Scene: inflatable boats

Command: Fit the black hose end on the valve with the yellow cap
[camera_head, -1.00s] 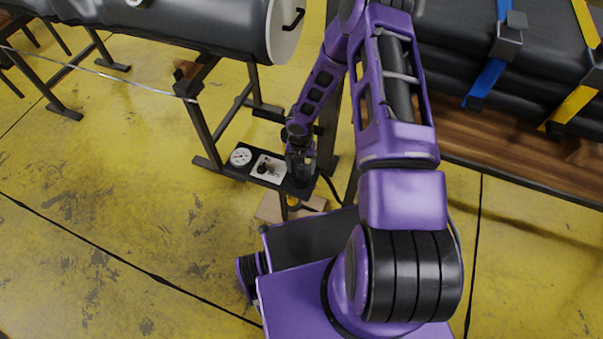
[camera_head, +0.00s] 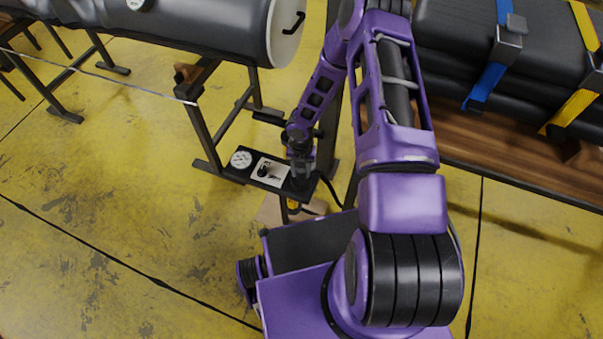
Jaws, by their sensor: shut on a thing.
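My gripper (camera_head: 301,172) points down over the right end of a small dark panel (camera_head: 233,175) near the floor. Its jaws are shut on the black hose end, which is mostly hidden by the fingers. The black hose (camera_head: 329,188) curves away just right of the gripper. No valve with a yellow cap can be made out. A round fitting (camera_head: 136,4) is cut by the top edge on the grey inflatable tube (camera_head: 200,18). A small yellow thing (camera_head: 294,207) shows under the panel, too small to identify.
The panel carries a round white gauge (camera_head: 241,159) and a white plate with a black part (camera_head: 268,171). Dark trestle legs (camera_head: 206,128) stand beside it. Stacked black tubes with blue and yellow straps (camera_head: 484,85) lie at right.

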